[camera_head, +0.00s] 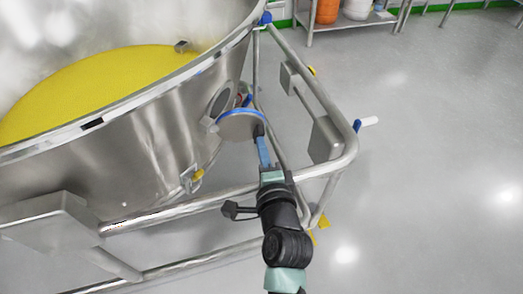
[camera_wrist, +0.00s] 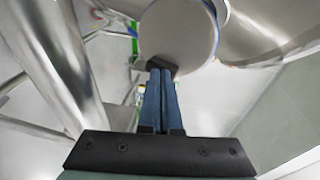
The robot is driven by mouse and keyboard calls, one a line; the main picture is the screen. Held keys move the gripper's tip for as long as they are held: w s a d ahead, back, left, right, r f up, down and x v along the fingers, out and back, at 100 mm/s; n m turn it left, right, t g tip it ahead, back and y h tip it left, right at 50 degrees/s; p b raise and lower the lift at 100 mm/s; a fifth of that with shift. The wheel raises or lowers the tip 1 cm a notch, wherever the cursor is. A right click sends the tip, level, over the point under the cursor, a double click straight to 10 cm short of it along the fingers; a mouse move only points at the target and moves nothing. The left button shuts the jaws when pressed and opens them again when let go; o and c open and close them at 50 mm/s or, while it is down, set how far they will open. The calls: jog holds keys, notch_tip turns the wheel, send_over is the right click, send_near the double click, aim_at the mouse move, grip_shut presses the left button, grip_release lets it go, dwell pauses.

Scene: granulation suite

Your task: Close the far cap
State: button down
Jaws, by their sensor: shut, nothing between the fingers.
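The far cap (camera_head: 242,125) is a round grey disc with a blue rim, standing swung out from the side of the steel vessel (camera_head: 130,135). A dark round port (camera_head: 221,101) in the vessel wall lies just behind and left of it. My gripper (camera_head: 262,138) is shut and empty, its blue fingers at the cap's right edge beside a small black piece. In the wrist view the cap (camera_wrist: 178,32) fills the top middle, and my gripper (camera_wrist: 161,72) points at its lower edge. I cannot tell whether the fingertips touch it.
Yellow material (camera_head: 85,85) fills the open vessel. A tubular steel frame (camera_head: 345,160) with grey boxes runs around my gripper's right and below. A yellow-tipped latch (camera_head: 193,177) sits lower on the vessel wall. The floor (camera_head: 430,170) to the right is clear; a shelf with tubs stands behind.

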jog(key=w+r+n+g+y+b, duration=0.1)
jog(key=w+n+g+y+b, duration=0.3)
jog(key=w+n+y+b, duration=0.4)
jog(key=shift+w+a+r+n+y+b, duration=0.4)
jog(key=shift+w+y+b, duration=0.5)
jog(key=shift+w+b, duration=0.8)
jog(key=shift+s+a, duration=0.1)
